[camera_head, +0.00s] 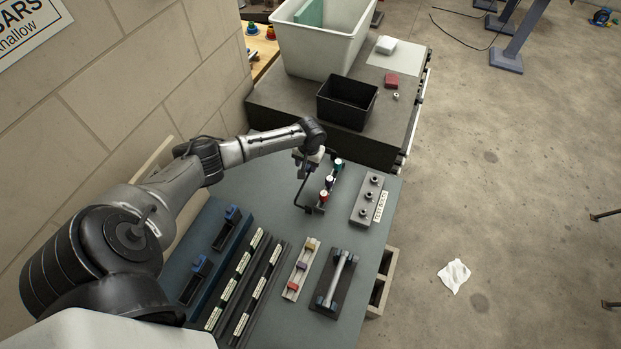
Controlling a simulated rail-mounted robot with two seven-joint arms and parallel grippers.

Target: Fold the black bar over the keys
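A small rack of keys (329,181) with teal and red heads stands on the grey-green table's far part. A thin bent black bar (302,188) stands on the rack's left side, beside the keys and not across their heads. My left gripper (313,157) is at the rack's far end, close to the top of the bar. My arm's wrist hides part of that gripper. The fingers are too small and dark to tell whether they are open or touch the bar. My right gripper is out of view.
Right of the rack is a grey block with several bolts (367,198). Nearer are a holder with a silver rod (338,279), a slider strip (299,271) and labelled dark rails (236,284). A black bin (346,102) stands on the cabinet behind.

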